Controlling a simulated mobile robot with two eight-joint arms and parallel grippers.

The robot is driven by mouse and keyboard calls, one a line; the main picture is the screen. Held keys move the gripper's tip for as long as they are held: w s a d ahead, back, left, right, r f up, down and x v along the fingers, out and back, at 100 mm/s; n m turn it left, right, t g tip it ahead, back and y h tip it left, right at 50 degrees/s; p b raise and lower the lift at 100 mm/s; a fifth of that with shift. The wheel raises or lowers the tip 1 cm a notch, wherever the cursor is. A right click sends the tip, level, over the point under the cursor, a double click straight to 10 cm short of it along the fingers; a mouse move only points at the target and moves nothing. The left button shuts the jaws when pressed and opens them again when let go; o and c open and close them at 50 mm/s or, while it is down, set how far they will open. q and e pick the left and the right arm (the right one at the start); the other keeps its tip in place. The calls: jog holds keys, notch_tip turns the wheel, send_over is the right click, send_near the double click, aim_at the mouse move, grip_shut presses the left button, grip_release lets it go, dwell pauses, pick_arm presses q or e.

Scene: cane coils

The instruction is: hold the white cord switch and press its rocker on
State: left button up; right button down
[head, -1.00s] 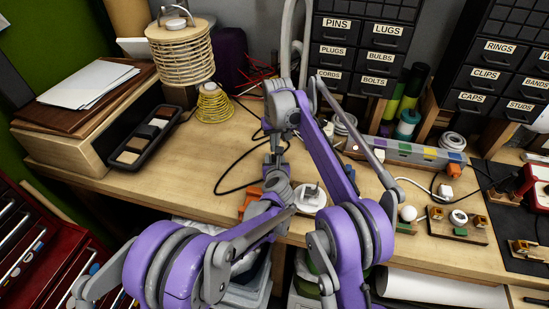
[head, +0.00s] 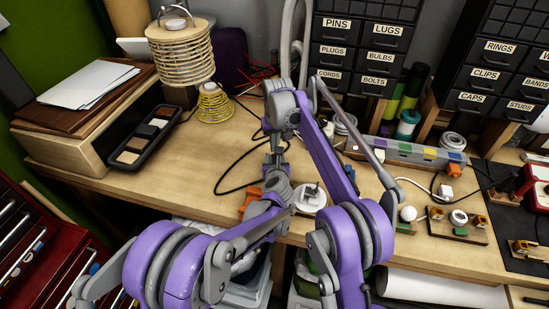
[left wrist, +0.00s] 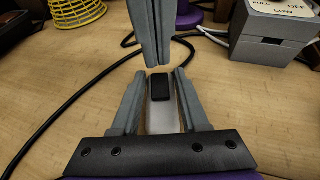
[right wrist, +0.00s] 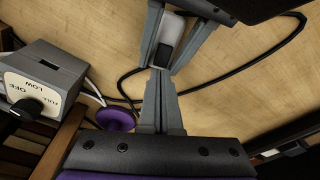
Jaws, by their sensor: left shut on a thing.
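The white cord switch (left wrist: 161,120) with its black rocker (left wrist: 160,87) sits between the fingers of my left gripper (left wrist: 160,76), which is shut on its sides. The switch also shows in the right wrist view (right wrist: 172,30), with the rocker facing my right gripper. My right gripper (right wrist: 162,72) is shut with nothing between its fingers. Its tips are right at the rocker's end in both wrist views; I cannot tell whether they touch it. In the head view my arms hide the switch.
A black cord (left wrist: 62,112) loops over the bench. A grey box with a FULL/OFF/LOW dial (right wrist: 50,72) stands close by. A yellow wire coil (head: 213,108), a cane coil (head: 180,52), a black tray (head: 145,138) and labelled drawers (head: 360,45) stand around the bench.

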jog(key=shift+f, duration=0.8)
dwell(0.4)
jog(key=shift+r, duration=3.5)
notch_tip(320, 180, up, 5)
jog(key=m, duration=1.5)
send_over(274, 160)
jog(key=m, duration=0.1)
jog(key=r+m, duration=0.1)
jog(key=m, duration=0.1)
jog(key=r+m, duration=0.1)
jog(key=m, duration=0.1)
jog(key=shift+s+d, duration=0.1)
jog(key=shift+s, duration=0.25)
jog(key=shift+f, duration=0.15)
jog(key=f, duration=0.4)
jog(key=w+f, duration=0.1)
jog(key=f, duration=0.4)
jog(key=w+f, duration=0.1)
jog(key=f, duration=0.3)
jog(key=shift+w+f, duration=0.25)
jog(key=shift+f, duration=0.05)
